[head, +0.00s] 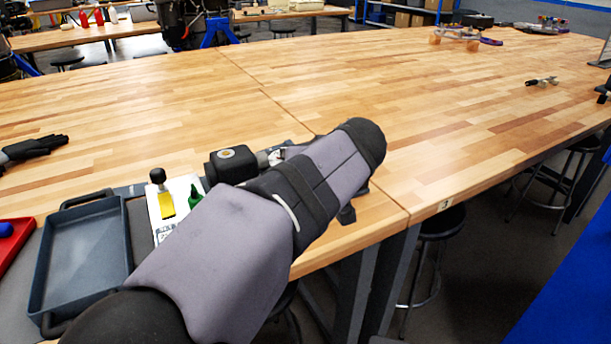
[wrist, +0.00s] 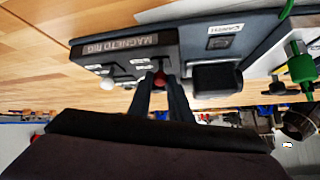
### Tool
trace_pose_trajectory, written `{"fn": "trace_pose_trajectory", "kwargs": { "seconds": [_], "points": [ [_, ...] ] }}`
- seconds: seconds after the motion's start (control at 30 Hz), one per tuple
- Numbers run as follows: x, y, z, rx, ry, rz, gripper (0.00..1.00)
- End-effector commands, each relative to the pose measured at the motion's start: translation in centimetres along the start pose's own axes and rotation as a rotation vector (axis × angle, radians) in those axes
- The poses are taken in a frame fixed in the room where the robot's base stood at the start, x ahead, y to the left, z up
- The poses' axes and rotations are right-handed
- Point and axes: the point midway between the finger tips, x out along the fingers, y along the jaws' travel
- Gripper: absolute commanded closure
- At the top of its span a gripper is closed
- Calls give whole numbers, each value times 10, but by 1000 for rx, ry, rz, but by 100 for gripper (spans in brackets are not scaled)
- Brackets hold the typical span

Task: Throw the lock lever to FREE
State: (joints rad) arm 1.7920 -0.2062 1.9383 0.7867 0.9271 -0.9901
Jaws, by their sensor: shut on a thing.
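In the wrist view, my gripper (wrist: 160,88) is shut on a small red knob (wrist: 160,78) on a dark grey rig. The two dark fingers hide most of the knob and its stem, so I cannot tell which way it is thrown. The rig carries a MAGNETO RIG plate (wrist: 122,45), with small white labels and slots below it. A white knob (wrist: 108,84) stands to the left of my fingers. In the head view, my sleeved arm reaches across the rig and hides my gripper and the red knob.
A black block (head: 231,163) stands on the rig beside my arm; it also shows in the wrist view (wrist: 216,78). Left of it are a black-knobbed lever (head: 158,176), a green part (head: 195,196), a blue-grey tray (head: 126,245) and a red tray (head: 14,256). The wooden table behind is mostly clear.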

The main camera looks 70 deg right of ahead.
Motion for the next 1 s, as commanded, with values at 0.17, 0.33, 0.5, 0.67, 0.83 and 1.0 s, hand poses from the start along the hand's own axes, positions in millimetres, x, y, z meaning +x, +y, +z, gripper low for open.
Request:
{"fn": "trace_pose_trajectory", "kwargs": {
  "seconds": [0.17, 0.33, 0.5, 0.67, 0.83, 1.0],
  "points": [
    [-1, 0, -2, 1, 4, 2, 100],
    [0, 0, -1, 1, 3, 1, 63],
    [0, 0, -1, 1, 1, 1, 63],
    [-4, 1, -1, 1, 2, 2, 63],
    [-22, 1, -1, 0, 4, 4, 63],
    [-46, 1, -1, 1, 5, 5, 63]
  ]
}}
